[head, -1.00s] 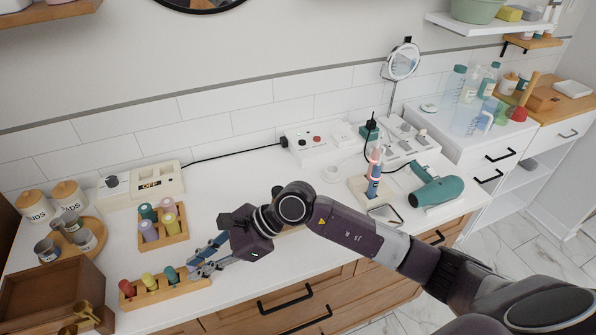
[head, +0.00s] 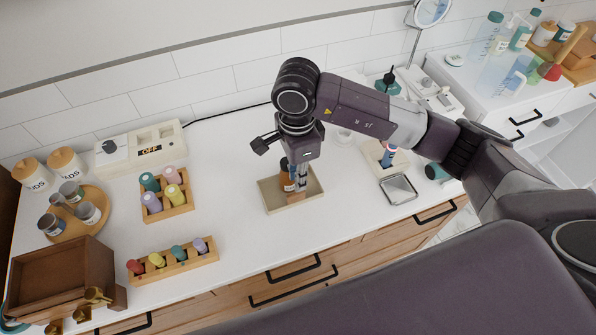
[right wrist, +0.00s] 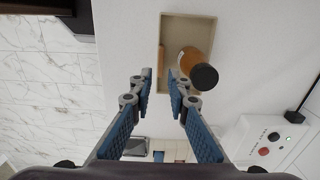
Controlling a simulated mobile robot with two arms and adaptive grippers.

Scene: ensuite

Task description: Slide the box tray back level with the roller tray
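A shallow beige tray (head: 272,200) lies on the white counter, with an orange-brown bottle with a black cap (right wrist: 190,66) and a narrow wooden item (right wrist: 161,62) in it. A square wooden tray of coloured rollers (head: 168,203) stands to its left. A long wooden rack (head: 172,268) with a row of coloured rollers lies nearer the counter's front. I cannot tell for certain which is the box tray. My right gripper (head: 297,188) points down over the beige tray. The right wrist view shows its blue-padded fingers (right wrist: 159,82) apart, with nothing between them. My left gripper is out of view.
A white device (head: 140,148) stands at the wall. A small framed mirror (head: 398,188) lies right of the beige tray. Counter between rack and beige tray is clear.

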